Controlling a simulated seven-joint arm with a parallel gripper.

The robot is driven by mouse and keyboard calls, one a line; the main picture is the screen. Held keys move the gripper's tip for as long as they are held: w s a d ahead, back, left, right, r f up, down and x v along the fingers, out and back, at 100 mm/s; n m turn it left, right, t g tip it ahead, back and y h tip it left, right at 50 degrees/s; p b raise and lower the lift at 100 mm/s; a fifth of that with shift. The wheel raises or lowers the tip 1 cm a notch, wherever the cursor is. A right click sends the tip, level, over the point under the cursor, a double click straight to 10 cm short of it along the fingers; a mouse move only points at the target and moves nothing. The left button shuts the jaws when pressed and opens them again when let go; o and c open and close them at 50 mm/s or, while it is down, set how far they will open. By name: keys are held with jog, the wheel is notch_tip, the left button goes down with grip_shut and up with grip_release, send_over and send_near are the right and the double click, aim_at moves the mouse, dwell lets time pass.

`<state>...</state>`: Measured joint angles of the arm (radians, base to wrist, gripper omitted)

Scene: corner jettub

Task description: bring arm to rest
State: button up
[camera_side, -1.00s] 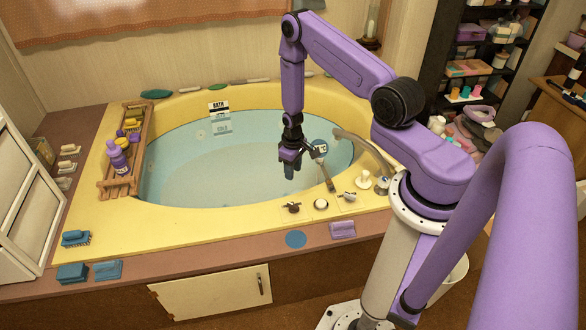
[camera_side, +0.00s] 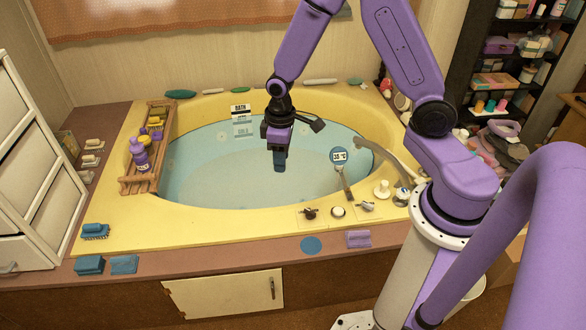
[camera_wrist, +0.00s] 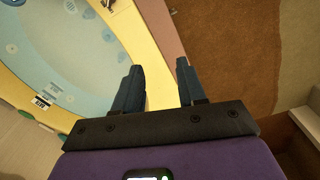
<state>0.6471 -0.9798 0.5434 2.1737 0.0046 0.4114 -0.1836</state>
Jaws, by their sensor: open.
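My purple arm reaches over the yellow corner tub (camera_side: 200,207), its elbow running out of the top of the side view. My gripper (camera_side: 280,165) hangs pointing down above the blue water, left of the round 35 °C thermometer (camera_side: 339,157) and apart from it. In the wrist view my gripper (camera_wrist: 158,75) shows two blue fingers spread apart with nothing between them. The yellow rim and brown floor show beyond the fingers.
A wooden rack (camera_side: 145,150) with purple bottles lies across the tub's left side. The faucet (camera_side: 390,160) and knobs (camera_side: 338,211) are at the right front rim. Blue sponges (camera_side: 89,265), a blue disc (camera_side: 311,245) and a purple cloth (camera_side: 358,239) lie along the front ledge.

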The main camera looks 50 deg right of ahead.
jog(key=s+a+r+n, duration=0.3)
jog(key=s+a+r, duration=0.2)
jog(key=s+r, duration=0.45)
jog(key=s+d+r+n, duration=0.1)
jog(key=s+r+n, duration=0.1)
jog(key=s, duration=0.5)
jog(key=s+r+n, duration=0.1)
jog(key=s+r, duration=0.2)
jog(key=s, duration=0.4)
jog(key=shift+d+r+n, duration=0.15)
jog(key=shift+d+n, duration=0.25)
